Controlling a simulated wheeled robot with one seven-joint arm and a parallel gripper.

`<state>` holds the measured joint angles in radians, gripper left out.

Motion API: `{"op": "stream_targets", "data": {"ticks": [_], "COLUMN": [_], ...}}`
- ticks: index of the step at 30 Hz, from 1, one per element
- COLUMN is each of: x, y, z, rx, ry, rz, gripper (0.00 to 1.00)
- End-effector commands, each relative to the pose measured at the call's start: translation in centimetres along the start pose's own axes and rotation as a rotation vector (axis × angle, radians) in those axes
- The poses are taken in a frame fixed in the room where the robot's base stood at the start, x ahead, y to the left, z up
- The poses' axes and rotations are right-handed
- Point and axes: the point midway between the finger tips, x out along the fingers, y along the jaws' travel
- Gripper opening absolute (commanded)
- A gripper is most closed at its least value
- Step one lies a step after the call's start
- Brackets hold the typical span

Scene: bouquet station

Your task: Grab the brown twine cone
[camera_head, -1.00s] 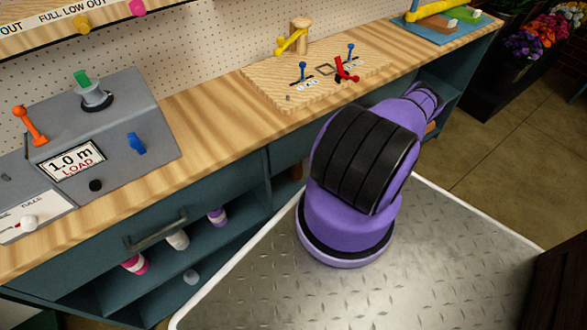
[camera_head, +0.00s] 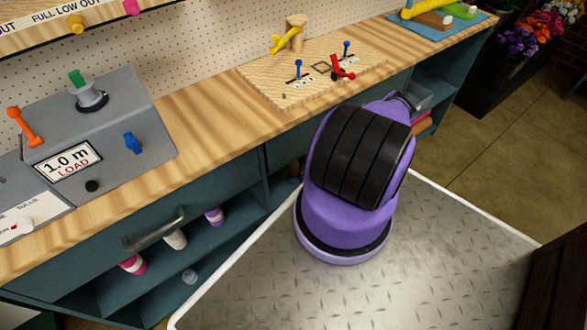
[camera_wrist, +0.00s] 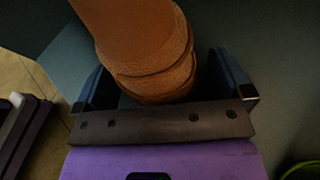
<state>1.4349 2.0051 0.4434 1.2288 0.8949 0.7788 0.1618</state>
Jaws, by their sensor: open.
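The brown twine cone (camera_wrist: 145,45) fills the top middle of the wrist view, large and close, with ridged bands near its lower end. My gripper (camera_wrist: 165,85) is open, with one dark finger on each side of the cone. A gap shows between the cone and the right finger; the left finger is very near it. I cannot tell whether either touches. The cone's far end is cut off by the frame.
The wooden bench top (camera_head: 205,115) carries a grey control panel (camera_head: 130,95) and a pale board (camera_head: 265,85) with small levers. Pink, white and purple spools stand on the open shelf (camera_head: 215,240) below.

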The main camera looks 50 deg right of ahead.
Motion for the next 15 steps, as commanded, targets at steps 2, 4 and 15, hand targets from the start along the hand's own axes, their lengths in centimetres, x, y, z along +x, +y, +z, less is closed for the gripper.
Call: {"op": "stream_targets", "data": {"ticks": [2,4,15], "x": [-0.02,-0.02,-0.04], "y": [0.01,0.01,0.0], "z": [0.01,0.01,0.04], "rx": [0.0,0.0,0.0], "ry": [0.0,0.0,-0.001], "rz": [0.0,0.0,0.0], "gripper": [0.91,0.75,0.41]}}
